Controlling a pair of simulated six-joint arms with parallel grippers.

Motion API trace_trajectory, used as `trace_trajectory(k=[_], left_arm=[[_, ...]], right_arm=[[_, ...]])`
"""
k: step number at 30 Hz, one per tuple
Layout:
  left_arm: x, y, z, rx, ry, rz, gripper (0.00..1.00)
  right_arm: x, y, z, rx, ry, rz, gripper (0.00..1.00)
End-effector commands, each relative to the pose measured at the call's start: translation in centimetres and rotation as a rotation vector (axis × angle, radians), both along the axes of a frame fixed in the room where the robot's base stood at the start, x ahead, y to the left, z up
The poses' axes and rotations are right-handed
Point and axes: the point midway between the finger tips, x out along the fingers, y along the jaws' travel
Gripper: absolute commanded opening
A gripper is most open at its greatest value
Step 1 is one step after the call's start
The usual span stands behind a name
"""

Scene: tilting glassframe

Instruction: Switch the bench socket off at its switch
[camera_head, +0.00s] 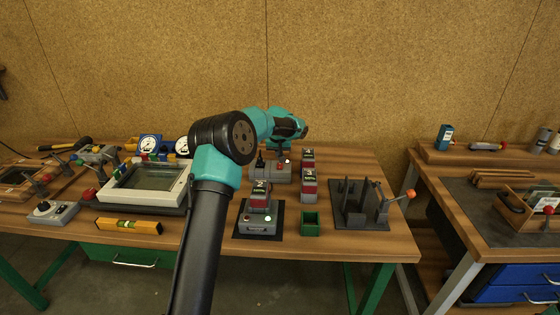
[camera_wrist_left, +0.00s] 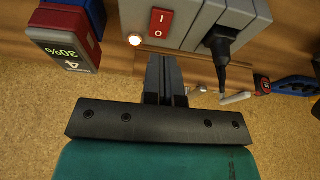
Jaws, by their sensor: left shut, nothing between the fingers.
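The bench socket (camera_head: 268,173) is a grey box at the back of the bench, partly hidden by my arm in the head view. In the left wrist view the socket (camera_wrist_left: 218,22) fills the top edge. Its red rocker switch (camera_wrist_left: 158,22), marked I and O, shows there; which side is pressed I cannot tell. A small lamp (camera_wrist_left: 135,40) beside the switch glows. A black plug (camera_wrist_left: 221,40) sits in the socket. My left gripper (camera_wrist_left: 162,62) is shut and empty, its fingertips close to the socket's edge near the switch; contact cannot be told. My right gripper is not in view.
Numbered red-and-grey batteries stand beside the socket, one (camera_wrist_left: 68,40) showing 30%. Another sits in a charger (camera_head: 258,226) in front. A green bin (camera_head: 310,224) and a dark holder (camera_head: 358,205) are to the right. A glass frame (camera_head: 145,184) lies left.

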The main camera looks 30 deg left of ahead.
Motion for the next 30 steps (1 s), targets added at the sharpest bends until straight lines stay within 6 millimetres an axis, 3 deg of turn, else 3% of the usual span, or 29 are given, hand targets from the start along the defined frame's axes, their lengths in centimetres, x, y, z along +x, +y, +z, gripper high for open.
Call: trace_trajectory(k=[6, 13, 25, 30], left_arm=[[-1.3, -0.7, 4.4, 0.001, -0.006, -0.001, 0.00], [-2.3, -1.2, 7.5, 0.002, -0.005, -0.001, 0.00], [-2.6, -1.4, 8.4, 0.002, -0.005, -0.001, 0.00], [-2.5, -2.2, 8.0, -0.007, -0.005, -0.013, 0.00]], right_arm=[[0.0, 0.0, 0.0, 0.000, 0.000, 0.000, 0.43], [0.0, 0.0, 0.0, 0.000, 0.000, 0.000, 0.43], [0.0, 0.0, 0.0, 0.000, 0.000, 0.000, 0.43], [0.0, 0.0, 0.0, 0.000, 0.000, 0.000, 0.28]])
